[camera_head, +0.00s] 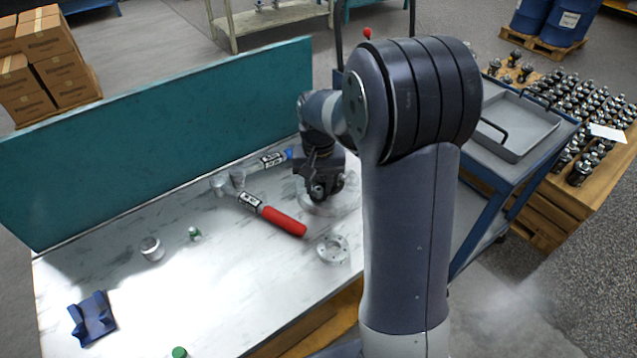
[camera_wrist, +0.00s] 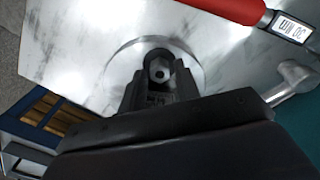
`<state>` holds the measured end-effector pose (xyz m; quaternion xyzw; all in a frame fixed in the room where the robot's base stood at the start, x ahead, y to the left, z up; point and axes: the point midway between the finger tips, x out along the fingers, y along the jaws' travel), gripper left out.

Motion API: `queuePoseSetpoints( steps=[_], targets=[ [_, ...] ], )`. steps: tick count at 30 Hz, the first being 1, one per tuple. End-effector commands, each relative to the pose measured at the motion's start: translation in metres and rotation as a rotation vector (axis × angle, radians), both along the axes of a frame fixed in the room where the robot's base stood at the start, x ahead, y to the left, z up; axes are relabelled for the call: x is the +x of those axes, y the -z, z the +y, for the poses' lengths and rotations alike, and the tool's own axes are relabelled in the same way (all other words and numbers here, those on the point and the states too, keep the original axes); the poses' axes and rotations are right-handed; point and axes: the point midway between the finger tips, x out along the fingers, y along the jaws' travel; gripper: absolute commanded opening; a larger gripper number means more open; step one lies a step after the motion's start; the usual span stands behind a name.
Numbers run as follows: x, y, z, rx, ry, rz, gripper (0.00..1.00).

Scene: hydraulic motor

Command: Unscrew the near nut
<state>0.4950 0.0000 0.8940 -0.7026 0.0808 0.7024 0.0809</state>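My gripper (camera_head: 322,192) points down over a round pale metal disc (camera_head: 348,203) at the back right of the workbench. In the wrist view, my gripper's dark fingers (camera_wrist: 158,88) stand on both sides of a small grey nut-like part (camera_wrist: 158,73) above the disc (camera_wrist: 116,62). The part lies between the fingertips, and I cannot tell whether they press on it. In the head view my gripper hides this part. No second nut is clearly visible on the disc.
A red-handled wrench (camera_head: 283,221) and a blue-handled wrench (camera_head: 272,160) lie left of my gripper. A holed flange (camera_head: 332,248) lies in front. A white cylinder (camera_head: 152,249), a green-topped part (camera_head: 194,233) and a blue block (camera_head: 93,318) stand at left. A teal panel (camera_head: 150,135) bounds the back.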

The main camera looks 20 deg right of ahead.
Motion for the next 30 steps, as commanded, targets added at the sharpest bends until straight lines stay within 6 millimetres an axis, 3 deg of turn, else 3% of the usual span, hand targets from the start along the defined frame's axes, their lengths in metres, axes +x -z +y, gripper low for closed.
queuePoseSetpoints(
  steps=[9, 30],
  targets=[
    [-0.0004, -0.0006, -0.0001, 0.0, 0.052, 0.001, 0.31],
    [-0.0004, -0.0008, -0.0001, -0.001, 0.821, 0.001, 0.31]
  ],
)
